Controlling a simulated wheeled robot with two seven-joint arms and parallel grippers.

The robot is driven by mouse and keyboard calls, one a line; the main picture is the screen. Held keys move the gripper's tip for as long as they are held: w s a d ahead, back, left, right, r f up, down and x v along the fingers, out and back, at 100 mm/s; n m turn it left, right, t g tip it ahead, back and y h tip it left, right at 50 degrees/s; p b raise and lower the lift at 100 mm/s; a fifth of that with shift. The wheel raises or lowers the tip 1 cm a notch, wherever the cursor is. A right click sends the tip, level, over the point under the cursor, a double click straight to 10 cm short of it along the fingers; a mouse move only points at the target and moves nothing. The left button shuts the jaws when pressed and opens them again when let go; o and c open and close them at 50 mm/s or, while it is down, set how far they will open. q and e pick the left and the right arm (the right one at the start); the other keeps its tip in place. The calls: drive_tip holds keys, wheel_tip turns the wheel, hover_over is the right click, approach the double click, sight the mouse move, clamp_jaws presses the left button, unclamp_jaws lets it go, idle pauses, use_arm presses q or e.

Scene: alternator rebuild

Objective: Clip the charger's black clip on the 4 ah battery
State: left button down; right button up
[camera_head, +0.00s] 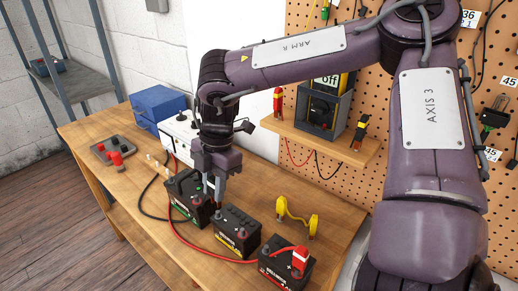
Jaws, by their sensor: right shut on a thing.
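Three black batteries stand in a row on the wooden bench: one with a green label (178,200), one with a yellow label (228,238) and one with a red label (272,275). Their capacity print is too small to read. My right gripper (212,196) points down over the gap between the green-label and yellow-label batteries. It is shut on a small dark thing, apparently the black clip, mostly hidden by the fingers. A red clip (300,257) sits on top of the red-label battery. The white charger (180,128) stands behind, partly hidden by my arm. My left gripper is out of view.
A red cable (205,247) and a black cable (146,211) loop over the bench. A grey tray (101,153) and blue box (157,104) are at left. A wooden shelf (315,143) juts from the pegboard.

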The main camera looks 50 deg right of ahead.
sight(212, 178)
drive_tip(key=shift+r+p, duration=0.3)
drive_tip(key=shift+r, duration=0.1)
wheel_tip(212, 178, up, 3)
drive_tip(key=shift+f+p, duration=0.1)
drive_tip(key=shift+p, duration=0.8)
drive_tip(key=s+d+p, duration=0.1)
drive_tip(key=s+p, duration=0.3)
drive_tip(key=s, duration=1.1)
wheel_tip(212, 178, down, 4)
drive_tip(key=b, duration=0.4)
drive_tip(key=shift+d+f, duration=0.1)
drive_tip(key=shift+f, duration=0.05)
drive_tip(key=shift+f+b, duration=0.3)
drive_tip(key=shift+f, duration=0.2)
drive_tip(key=shift+f, duration=0.1)
